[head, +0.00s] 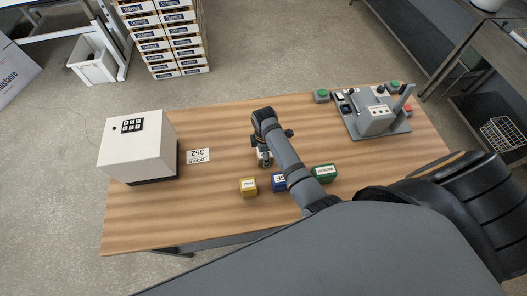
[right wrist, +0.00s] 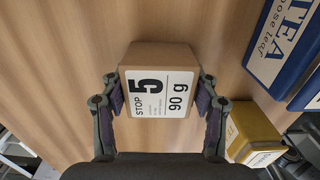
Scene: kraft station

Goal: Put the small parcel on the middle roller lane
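The small parcel is a brown cardboard box (right wrist: 158,92) with a white label reading "STOP 5" and "90 g". In the right wrist view it sits between the two fingers of my right gripper (right wrist: 160,97). The finger pads lie along its two sides with no clear gap; whether they press on it cannot be told. In the head view my right gripper (head: 264,158) points down over the middle of the table, and the parcel is mostly hidden there. I cannot make out a roller lane in either view. My left gripper is not in view.
On the wooden table (head: 150,225) stand a white keypad box (head: 135,155), a card marked 352 (head: 198,156), and yellow (head: 248,188), blue (head: 279,183) and green (head: 325,173) boxes. A grey device (head: 376,118) is at the back right. The front left tabletop is clear.

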